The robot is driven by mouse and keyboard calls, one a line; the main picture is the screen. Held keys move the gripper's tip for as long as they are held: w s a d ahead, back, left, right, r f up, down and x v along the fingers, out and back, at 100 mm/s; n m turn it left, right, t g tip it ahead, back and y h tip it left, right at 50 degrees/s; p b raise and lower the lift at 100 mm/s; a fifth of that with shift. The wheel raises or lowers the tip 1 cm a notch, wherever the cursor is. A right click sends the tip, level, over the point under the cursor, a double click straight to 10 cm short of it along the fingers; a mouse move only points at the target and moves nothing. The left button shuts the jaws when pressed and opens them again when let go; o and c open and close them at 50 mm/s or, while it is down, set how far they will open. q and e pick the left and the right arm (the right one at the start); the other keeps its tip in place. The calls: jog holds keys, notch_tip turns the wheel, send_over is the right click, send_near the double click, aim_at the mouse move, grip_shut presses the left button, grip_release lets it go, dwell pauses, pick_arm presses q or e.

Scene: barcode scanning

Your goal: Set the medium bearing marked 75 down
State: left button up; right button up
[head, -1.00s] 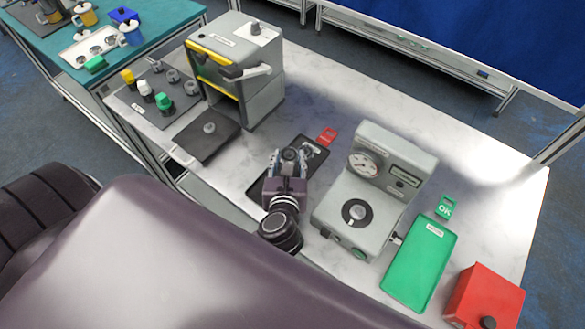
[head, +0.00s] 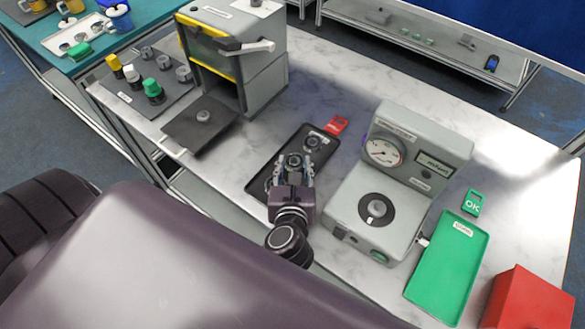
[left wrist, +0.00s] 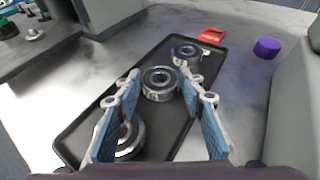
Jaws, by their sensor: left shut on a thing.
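My left gripper (head: 294,168) is shut on a metal ring bearing (head: 294,160), also between the fingertips in the left wrist view (left wrist: 160,83). No 75 mark is readable on it. It is at the middle of a black tray (head: 262,172); I cannot tell whether it touches the tray floor. Another bearing (left wrist: 187,51) lies at the tray's far end, by the red tag. A larger bearing (left wrist: 128,143) lies at the near end, partly hidden behind the left finger. My right gripper is not in view.
A grey gauge (head: 420,145) stands right of the tray, with a purple cylinder (left wrist: 267,48) beside it. A red tag (head: 337,125) lies at the tray's far end. A green tray (head: 450,265) and red box (head: 530,300) are farther right. A grey machine (head: 245,65) stands at left.

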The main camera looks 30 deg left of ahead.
pick_arm(q)
jog(key=shift+d, duration=0.1)
jog(key=shift+f, duration=0.1)
jog(key=o, duration=1.4)
jog(key=shift+f, duration=0.1)
jog(key=b+v, duration=0.1)
jog(key=v, duration=1.1)
jog(key=shift+s, duration=0.1)
